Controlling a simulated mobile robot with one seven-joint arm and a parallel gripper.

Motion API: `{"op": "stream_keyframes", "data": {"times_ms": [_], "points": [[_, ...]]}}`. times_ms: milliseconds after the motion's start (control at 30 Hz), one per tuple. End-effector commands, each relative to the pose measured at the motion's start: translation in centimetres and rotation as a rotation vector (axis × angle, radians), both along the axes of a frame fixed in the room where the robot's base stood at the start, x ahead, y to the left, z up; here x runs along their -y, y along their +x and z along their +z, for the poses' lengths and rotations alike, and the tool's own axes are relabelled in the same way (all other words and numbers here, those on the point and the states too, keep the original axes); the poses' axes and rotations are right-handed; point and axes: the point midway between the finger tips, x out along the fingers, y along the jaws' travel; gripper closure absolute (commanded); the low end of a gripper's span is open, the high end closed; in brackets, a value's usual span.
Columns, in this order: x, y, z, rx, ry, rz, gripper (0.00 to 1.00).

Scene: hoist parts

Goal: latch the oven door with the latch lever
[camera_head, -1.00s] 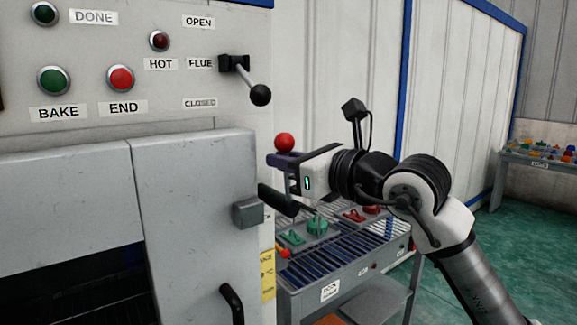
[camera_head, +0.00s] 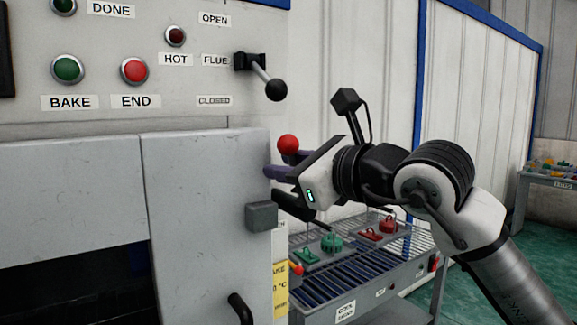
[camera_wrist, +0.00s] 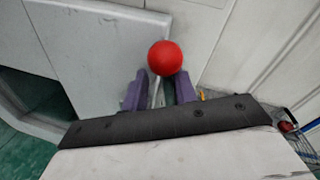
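The latch lever ends in a red ball knob (camera_head: 288,144) beside the right edge of the oven. The ball also shows in the wrist view (camera_wrist: 165,58), with a thin rod below it. My gripper (camera_head: 279,160) is at the lever, just under the ball. In the wrist view its two purple fingers (camera_wrist: 160,92) stand apart on either side of the rod, with gaps showing. The grey oven door panel (camera_head: 205,200) fills the lower left, with a grey block (camera_head: 262,215) on its right edge and a black handle (camera_head: 240,308). The lever's lower end is hidden.
A control panel with buttons and a black-knobbed flue lever (camera_head: 275,89) is above the door. A rack table (camera_head: 350,268) carrying green and red parts stands below my gripper. A white wall panel (camera_head: 370,60) is behind.

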Motion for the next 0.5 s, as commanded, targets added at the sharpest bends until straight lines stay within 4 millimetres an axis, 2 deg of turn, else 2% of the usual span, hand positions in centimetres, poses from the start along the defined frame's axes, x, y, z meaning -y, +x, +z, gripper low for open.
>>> {"op": "stream_keyframes", "data": {"times_ms": [267,500], "points": [[0.7,-0.6,-0.1,0.000,0.002,-0.001,0.73],[4.3,-4.0,0.1,0.002,0.003,-0.004,0.73]]}}
